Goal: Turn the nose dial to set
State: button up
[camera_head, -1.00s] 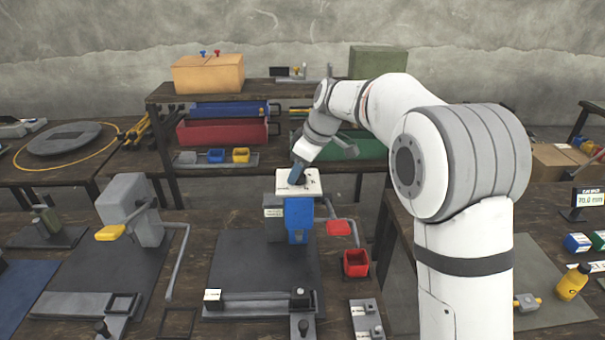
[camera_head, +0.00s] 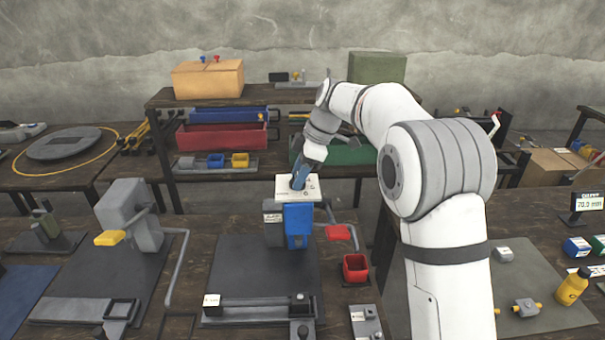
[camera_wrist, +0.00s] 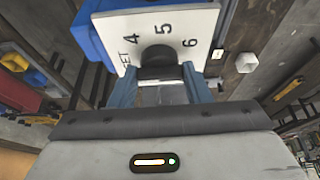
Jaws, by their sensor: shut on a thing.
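The nose dial (camera_wrist: 158,56) is a dark round knob on a white plate (camera_wrist: 190,22) marked 4, 5, 6 and partly readable letters ending in "ET". My gripper (camera_wrist: 160,82) is shut on the dial, with blue-grey fingers at both of its sides. In the head view my gripper (camera_head: 300,178) points down at the white plate on top of the blue-fronted press (camera_head: 298,225). The fingers hide the dial there, and I cannot tell its pointer's setting.
A red-handled lever (camera_head: 338,232) and a red bin (camera_head: 355,267) stand right of the press. Another press with a yellow handle (camera_head: 109,238) stands at the left. A shelf with a red tray (camera_head: 222,136) is behind. A display (camera_head: 588,201) is at the right.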

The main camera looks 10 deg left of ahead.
jog(key=shift+w+d+r, duration=0.15)
jog(key=shift+w+r, duration=0.1)
jog(key=o, duration=0.6)
jog(key=shift+o, duration=1.4)
jog(key=shift+w+f, duration=0.1)
jog(key=shift+f, duration=0.05)
jog(key=shift+o, duration=0.5)
jog(key=v, duration=0.7)
jog(key=shift+d+r, duration=0.2)
jog(key=shift+r, duration=0.15)
